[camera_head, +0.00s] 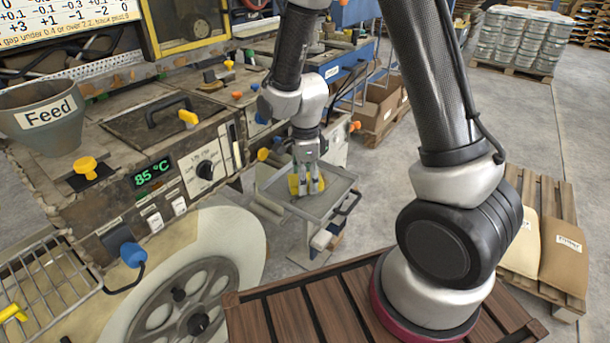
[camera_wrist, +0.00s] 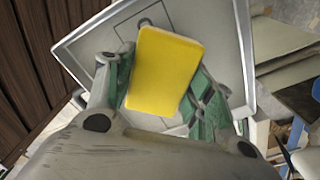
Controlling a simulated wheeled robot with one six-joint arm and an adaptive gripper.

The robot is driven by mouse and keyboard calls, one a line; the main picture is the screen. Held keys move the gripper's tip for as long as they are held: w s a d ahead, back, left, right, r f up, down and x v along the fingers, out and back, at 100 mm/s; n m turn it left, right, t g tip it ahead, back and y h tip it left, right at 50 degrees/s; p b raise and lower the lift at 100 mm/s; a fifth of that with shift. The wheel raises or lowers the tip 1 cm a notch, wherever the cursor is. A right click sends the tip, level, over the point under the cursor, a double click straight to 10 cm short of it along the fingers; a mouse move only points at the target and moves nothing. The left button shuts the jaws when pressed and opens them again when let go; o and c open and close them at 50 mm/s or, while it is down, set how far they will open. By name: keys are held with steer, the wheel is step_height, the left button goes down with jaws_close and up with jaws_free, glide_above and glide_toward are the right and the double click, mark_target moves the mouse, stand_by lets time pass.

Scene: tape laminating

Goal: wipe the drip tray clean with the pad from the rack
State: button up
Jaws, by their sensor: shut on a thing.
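My gripper (camera_head: 307,186) is shut on a yellow pad (camera_head: 294,184), low over the grey drip tray (camera_head: 338,187). In the wrist view the yellow pad (camera_wrist: 165,72) sits tilted between the two green-lined fingers, and the tray (camera_wrist: 95,45) lies behind it with its raised rim showing. I cannot tell whether the pad touches the tray floor. The pad and fingers hide the middle of the tray. The part of the tray that shows looks plain grey, with a dark outline mark near the pad's upper end.
The machine with the Feed hopper (camera_head: 44,118) and 85 °C display stands at the left. A wire rack (camera_head: 45,290) with a yellow-handled thing is at the lower left. Sacks on a pallet (camera_head: 563,255) lie at the right.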

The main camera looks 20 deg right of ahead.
steer(key=shift+f, duration=1.05)
stand_by(0.4)
